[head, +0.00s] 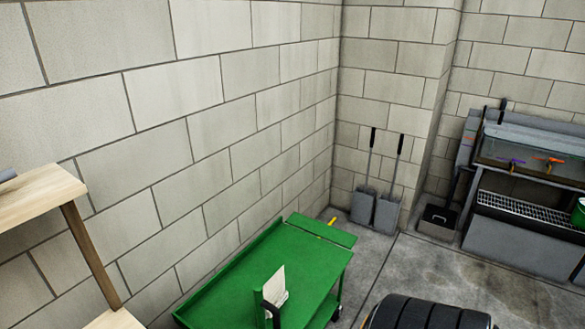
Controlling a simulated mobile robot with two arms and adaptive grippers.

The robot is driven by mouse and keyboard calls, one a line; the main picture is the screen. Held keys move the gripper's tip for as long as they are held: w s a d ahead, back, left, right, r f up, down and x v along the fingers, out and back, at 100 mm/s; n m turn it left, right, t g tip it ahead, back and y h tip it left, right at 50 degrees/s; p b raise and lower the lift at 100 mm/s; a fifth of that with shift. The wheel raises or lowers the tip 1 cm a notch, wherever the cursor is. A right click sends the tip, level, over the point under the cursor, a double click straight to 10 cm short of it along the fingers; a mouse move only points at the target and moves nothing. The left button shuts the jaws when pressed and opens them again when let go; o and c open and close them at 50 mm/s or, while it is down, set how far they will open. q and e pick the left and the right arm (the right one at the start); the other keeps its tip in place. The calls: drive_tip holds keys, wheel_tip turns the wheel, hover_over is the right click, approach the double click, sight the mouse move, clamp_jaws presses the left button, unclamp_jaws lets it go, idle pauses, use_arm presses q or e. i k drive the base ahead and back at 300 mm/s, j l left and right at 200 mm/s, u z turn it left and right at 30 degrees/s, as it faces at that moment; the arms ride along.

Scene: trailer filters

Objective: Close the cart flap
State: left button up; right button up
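The green cart (232,278) stands against the block wall at the lower middle of the head view. Its near end is cut off by the bottom edge. A flat green panel, which looks like the flap (322,232), sits level at the cart's far end. A pale upright piece (275,284) with a dark curved part stands at the cart's near right side; I cannot tell what it is. Neither of my grippers is visible.
A wooden shelf unit (40,194) stands at left. A black tyre (425,313) lies right of the cart. Two grey shovels (387,215) lean in the corner. A grey workbench (515,225) stands at right. Bare concrete floor (400,268) lies between.

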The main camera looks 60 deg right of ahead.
sight(346, 239)
drive_tip(key=z, duration=1.75)
drive_tip(key=i+l+u, duration=0.15)
drive_tip(key=l+u, duration=0.25)
drive_tip(key=i+l+u, duration=0.15)
drive_tip(key=u, duration=0.2)
